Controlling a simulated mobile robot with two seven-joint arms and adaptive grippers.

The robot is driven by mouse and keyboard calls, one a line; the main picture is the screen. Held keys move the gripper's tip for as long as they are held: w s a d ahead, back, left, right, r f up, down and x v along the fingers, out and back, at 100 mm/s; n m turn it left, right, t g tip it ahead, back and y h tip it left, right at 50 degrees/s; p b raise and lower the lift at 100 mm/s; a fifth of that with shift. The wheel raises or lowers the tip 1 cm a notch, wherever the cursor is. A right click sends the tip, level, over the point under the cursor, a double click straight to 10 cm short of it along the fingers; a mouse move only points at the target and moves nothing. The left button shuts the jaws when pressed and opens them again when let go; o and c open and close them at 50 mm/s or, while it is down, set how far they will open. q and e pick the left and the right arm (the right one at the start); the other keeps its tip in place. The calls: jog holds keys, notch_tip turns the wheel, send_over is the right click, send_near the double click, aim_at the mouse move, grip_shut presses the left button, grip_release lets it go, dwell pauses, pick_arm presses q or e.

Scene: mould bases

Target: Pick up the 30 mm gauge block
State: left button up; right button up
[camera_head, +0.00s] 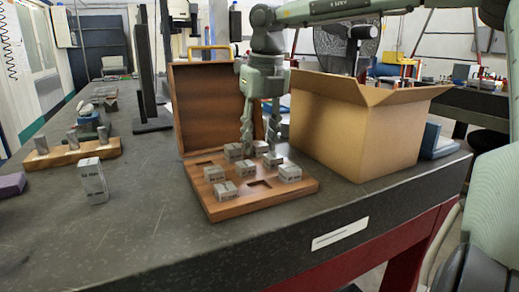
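Several grey metal gauge blocks sit in an open wooden case (285,197) on the dark bench. One block (290,173) is at its right, one (224,191) at its front, one (214,174) at its left, and others stand farther back. Their labels are too small to read, so I cannot tell which is the 30 mm block. A taller block (92,181) stands upright on the bench to the left. My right gripper (260,146) points down over the rear of the case, fingers apart. A block (262,147) shows between or behind the fingertips; contact cannot be told. My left gripper is out of view.
The case's raised lid (205,105) stands behind the blocks. A large open cardboard box (345,130) is close on the right. A wooden stand (75,153) with metal cylinders is at the left. The bench front left is clear.

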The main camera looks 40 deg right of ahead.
jog(key=shift+c, duration=0.3)
grip_shut()
jog(key=shift+r, duration=0.1)
